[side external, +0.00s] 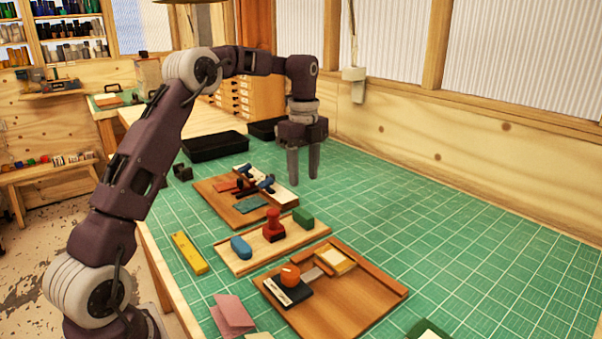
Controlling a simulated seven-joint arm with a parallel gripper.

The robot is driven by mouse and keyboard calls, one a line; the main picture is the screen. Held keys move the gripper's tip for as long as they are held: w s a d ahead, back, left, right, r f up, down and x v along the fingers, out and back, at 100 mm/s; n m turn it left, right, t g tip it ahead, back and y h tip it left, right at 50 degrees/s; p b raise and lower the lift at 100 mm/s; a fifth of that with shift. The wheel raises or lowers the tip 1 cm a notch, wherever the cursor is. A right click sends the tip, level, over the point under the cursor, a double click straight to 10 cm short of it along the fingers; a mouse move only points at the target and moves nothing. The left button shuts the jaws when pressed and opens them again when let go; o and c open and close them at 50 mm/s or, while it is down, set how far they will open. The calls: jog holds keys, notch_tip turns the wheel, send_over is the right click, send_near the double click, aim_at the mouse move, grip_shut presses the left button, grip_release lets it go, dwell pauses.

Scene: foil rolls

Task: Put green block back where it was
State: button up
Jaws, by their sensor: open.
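The green block (303,218) sits at the right end of a light wooden board (268,258) in the middle of the mat, in the side external view. On the same board are a red knobbed piece (272,225) in the middle and a blue block (241,248) at the left. My gripper (303,181) hangs pointing down above the mat, behind the board and the green block. Its two fingers are apart with nothing between them.
A wooden tray (345,310) with an orange knob is in front; another board (222,205) with tools lies behind. A yellow piece (189,253) and pink cards (232,315) lie left. Black trays (214,146) stand farther back. The green mat (470,240) is largely clear at right.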

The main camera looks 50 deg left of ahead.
jog(key=s+d+r+n+t+y, duration=0.1)
jog(key=s+d+r+n+t, duration=0.2)
jog(key=s+d+r+n, duration=0.75)
jog(key=s+d+f+n+t, duration=0.1)
jog(key=s+d+f+n, duration=0.1)
jog(key=s, duration=0.8)
jog(key=s+d+f+n+t+h, duration=0.1)
jog(key=s+d+f+n, duration=0.2)
jog(key=s, duration=0.8)
jog(key=d+n, duration=0.2)
jog(key=shift+s+d+t, duration=0.2)
jog(key=shift+d+t, duration=0.1)
jog(key=shift+d, duration=0.05)
jog(key=shift+r+n, duration=0.1)
jog(key=shift+n, duration=0.15)
